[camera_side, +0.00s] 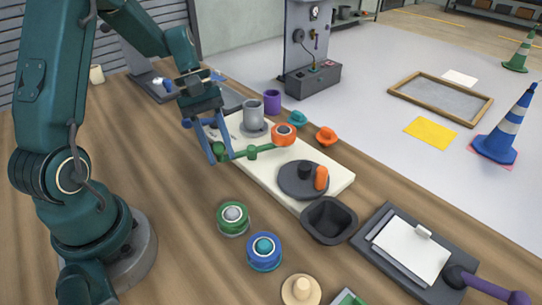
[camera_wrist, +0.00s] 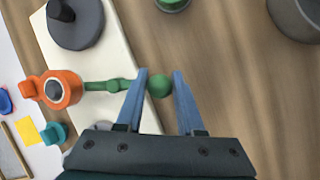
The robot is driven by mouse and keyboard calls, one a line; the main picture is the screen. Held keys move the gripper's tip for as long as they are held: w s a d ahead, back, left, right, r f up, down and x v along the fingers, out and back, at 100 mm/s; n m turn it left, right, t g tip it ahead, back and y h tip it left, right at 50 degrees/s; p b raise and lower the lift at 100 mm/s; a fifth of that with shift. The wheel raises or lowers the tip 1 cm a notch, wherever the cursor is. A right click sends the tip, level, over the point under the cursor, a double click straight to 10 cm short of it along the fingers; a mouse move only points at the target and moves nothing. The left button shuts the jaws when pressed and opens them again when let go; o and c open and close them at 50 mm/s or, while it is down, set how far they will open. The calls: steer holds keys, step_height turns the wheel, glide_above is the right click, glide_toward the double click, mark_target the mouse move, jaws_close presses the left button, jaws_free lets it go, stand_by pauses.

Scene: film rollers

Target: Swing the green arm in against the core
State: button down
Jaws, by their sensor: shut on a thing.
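The green arm (camera_side: 265,149) lies over the cream board (camera_side: 335,184), with an orange roller (camera_side: 284,136) at its far end and a green ball knob at its near end. In the wrist view the green arm (camera_wrist: 97,86) runs left from the knob (camera_wrist: 159,87) to the orange roller (camera_wrist: 60,76). My gripper (camera_side: 221,158) is shut on the knob, one blue finger on each side. A dark disc (camera_side: 292,186) on the board carries a black post, possibly the core, and an orange peg. The roller is apart from the post.
A grey cup (camera_side: 252,116) stands at the board's back end. Green and blue round pieces (camera_side: 264,252), a black bowl (camera_side: 328,220) and a clipboard (camera_side: 410,248) lie near the front. Purple, teal and orange pieces (camera_side: 326,136) sit behind the board.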

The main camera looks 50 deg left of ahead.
steer(key=shift+s+d+n+t, duration=0.1)
steer(key=shift+d+n+t, duration=0.3)
steer(key=shift+d+n, duration=0.45)
steer(key=shift+s+d+n+t, duration=0.1)
steer(key=shift+d+n+t, duration=0.3)
steer(key=shift+n, duration=0.75)
steer(key=shift+w+d+n+t+y, duration=0.1)
steer(key=shift+d+n+t+y, duration=0.2)
steer(key=shift+d+n, duration=0.4)
steer(key=shift+w+d+n+t+y, duration=0.1)
steer(key=shift+d+n+t, duration=0.3)
steer(key=shift+n, duration=0.6)
steer(key=shift+w+d, duration=0.1)
steer(key=c, duration=0.5)
jaws_free()
steer(key=shift+c, duration=0.2)
steer(key=shift+r, duration=0.15)
steer(key=shift+a+r, duration=0.25)
steer(key=shift+v, duration=2.2)
steer(key=shift+d, duration=0.1)
